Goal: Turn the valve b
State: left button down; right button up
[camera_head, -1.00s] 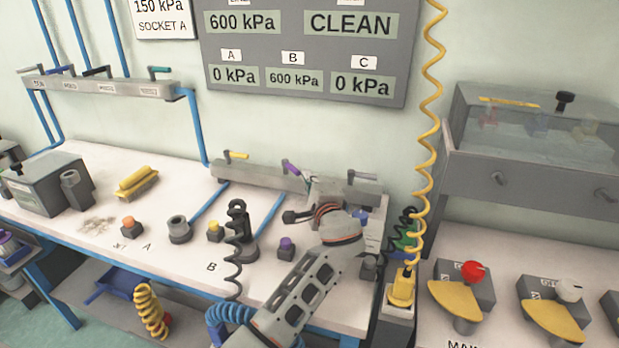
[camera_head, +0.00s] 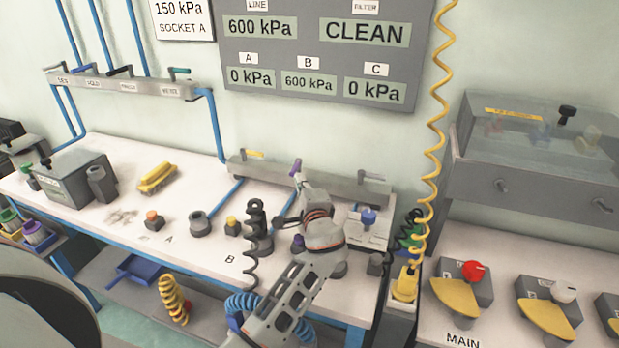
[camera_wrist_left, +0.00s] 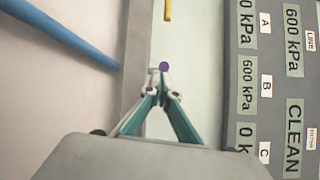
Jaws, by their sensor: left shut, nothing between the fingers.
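The purple-handled valve lever (camera_head: 296,168) stands on the grey rail at the back of the bench, above the bench letter B. My left gripper (camera_head: 300,180) is at this lever, fingers pointing at it. In the left wrist view the purple handle end (camera_wrist_left: 164,67) shows just beyond the fingertips (camera_wrist_left: 163,76), which are together with nothing between them. I cannot tell whether they touch the lever. The lever's base is partly hidden by the gripper. The wall display (camera_head: 308,83) reads 600 kPa under B and 0 kPa under A and C. My right gripper is not in view.
A yellow-handled lever (camera_head: 252,154) is left on the same rail (camera_head: 340,187). Below stand a black post with coiled cord (camera_head: 257,222), sockets and coloured buttons. A yellow coiled hose (camera_head: 433,150) hangs to the right, near red and white knobs (camera_head: 473,270).

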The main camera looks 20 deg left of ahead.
pick_arm(q)
jog(key=shift+s+a, duration=0.3)
jog(key=shift+a, duration=0.25)
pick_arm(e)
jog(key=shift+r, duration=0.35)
pick_arm(q)
jog(key=shift+s+a, duration=0.1)
jog(key=shift+a, duration=0.2)
